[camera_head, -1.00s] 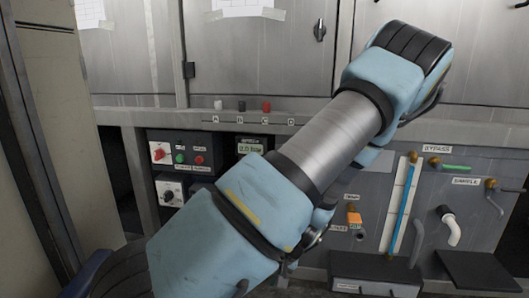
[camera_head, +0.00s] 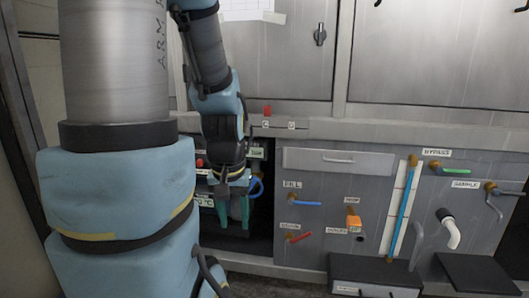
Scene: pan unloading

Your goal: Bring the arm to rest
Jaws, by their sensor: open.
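My arm, in blue and silver, fills the left of the head view, its big upper link upright. The forearm bends over at the top and hangs down behind it. My gripper (camera_head: 234,210) points down with two teal fingers apart. It is open and nothing shows between the fingers. It hangs in front of the dark opening beside the control panel. I cannot tell how far it is from the cabinet.
A grey cabinet front carries a drawer (camera_head: 337,161), a blue FILL handle (camera_head: 306,203), a red handle (camera_head: 301,237), an orange handle (camera_head: 354,222) and a sight tube (camera_head: 402,212). A white spout (camera_head: 451,231) stands at the right above a dark ledge (camera_head: 483,271). A red peg (camera_head: 267,110) is on the shelf.

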